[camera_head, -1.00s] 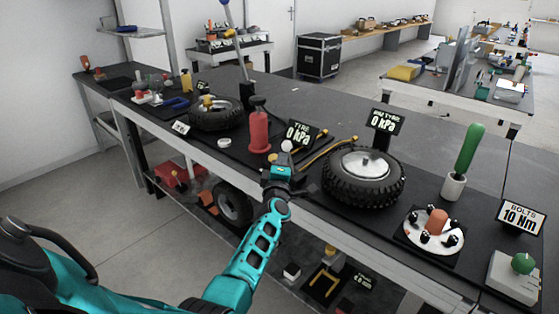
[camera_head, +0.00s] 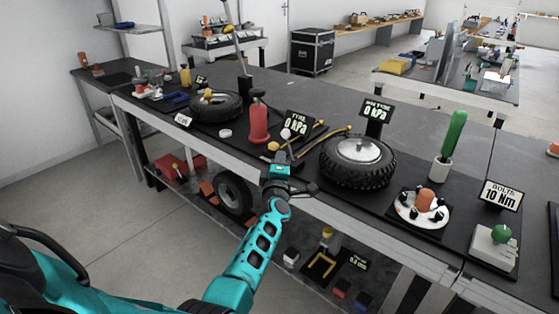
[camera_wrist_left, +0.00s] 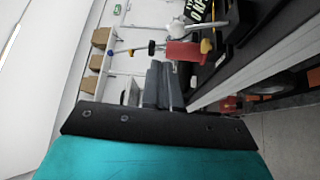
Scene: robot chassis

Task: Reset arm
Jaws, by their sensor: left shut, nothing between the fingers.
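My left arm is teal and reaches from the lower left to the bench's front edge. My left gripper (camera_head: 287,165) is at that edge, in front of the red pump and the tyre in the head view. In the left wrist view its dark fingers (camera_wrist_left: 160,84) are together with nothing between them. The right gripper does not show in either view.
The dark workbench (camera_head: 300,95) holds a red pump (camera_head: 258,123), a tyre (camera_head: 357,162), another tyre (camera_head: 215,107), a green-handled tool (camera_head: 453,135) and a bolt plate (camera_head: 422,208). A lower shelf (camera_head: 300,228) holds a wheel (camera_head: 233,192). Grey floor (camera_head: 75,200) is clear at left.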

